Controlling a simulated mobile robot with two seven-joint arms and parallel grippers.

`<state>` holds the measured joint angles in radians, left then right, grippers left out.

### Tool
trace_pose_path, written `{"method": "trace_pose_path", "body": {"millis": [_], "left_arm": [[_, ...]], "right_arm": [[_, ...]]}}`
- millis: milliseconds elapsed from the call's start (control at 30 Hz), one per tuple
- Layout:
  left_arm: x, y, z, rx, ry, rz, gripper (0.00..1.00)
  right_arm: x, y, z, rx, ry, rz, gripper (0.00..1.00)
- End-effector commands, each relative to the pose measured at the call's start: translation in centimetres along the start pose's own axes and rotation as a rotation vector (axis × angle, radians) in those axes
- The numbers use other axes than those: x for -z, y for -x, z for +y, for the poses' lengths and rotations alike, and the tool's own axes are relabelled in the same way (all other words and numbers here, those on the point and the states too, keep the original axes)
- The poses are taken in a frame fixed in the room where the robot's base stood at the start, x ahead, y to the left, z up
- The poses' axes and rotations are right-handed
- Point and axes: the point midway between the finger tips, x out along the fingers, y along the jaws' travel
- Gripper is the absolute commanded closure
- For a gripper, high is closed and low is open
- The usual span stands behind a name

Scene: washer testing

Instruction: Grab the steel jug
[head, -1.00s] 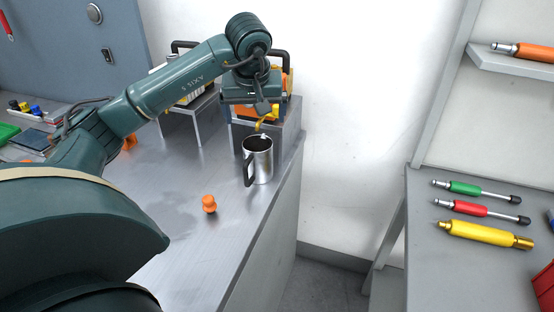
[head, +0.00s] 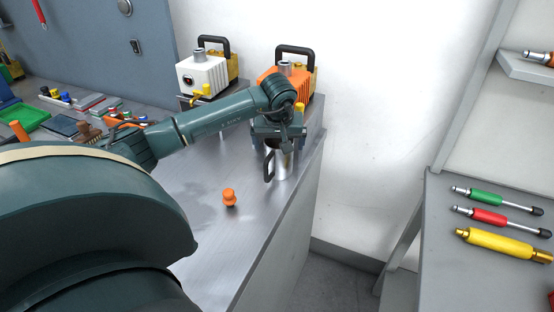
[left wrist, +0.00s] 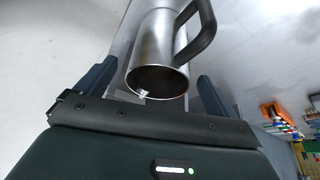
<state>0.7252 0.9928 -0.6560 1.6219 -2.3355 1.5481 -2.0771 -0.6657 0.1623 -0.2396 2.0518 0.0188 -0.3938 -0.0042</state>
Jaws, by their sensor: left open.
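The steel jug (head: 283,165) stands upright on the metal workbench (head: 215,235), close to its right edge. It has a dark handle on its left side in the head view. In the left wrist view the jug (left wrist: 158,50) lies between the two fingers, with its open rim toward the camera and its black handle to the right. My left gripper (head: 281,140) is open, directly over the jug, with one finger on each side of it; it also shows in the left wrist view (left wrist: 155,85). Whether the fingers touch the jug cannot be told. My right gripper is out of view.
An orange knob-like piece (head: 230,197) stands on the bench in front of the jug. An orange machine (head: 290,82) and a white machine (head: 203,75) stand behind. Colored tools (head: 490,216) lie on a separate right-hand table, across a floor gap.

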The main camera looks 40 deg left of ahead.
Motion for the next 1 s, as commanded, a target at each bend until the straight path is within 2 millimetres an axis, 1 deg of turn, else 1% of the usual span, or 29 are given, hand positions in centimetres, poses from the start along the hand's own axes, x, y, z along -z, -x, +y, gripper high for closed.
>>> {"method": "trace_pose_path", "body": {"millis": [233, 1000], "left_arm": [[0.01, -0.20, -0.01, 0.000, 0.000, 0.001, 0.06], [0.03, -0.15, -0.03, 0.000, 0.001, 0.001, 0.69]], "right_arm": [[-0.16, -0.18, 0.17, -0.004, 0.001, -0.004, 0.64], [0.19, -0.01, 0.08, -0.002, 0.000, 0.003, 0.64]]}}
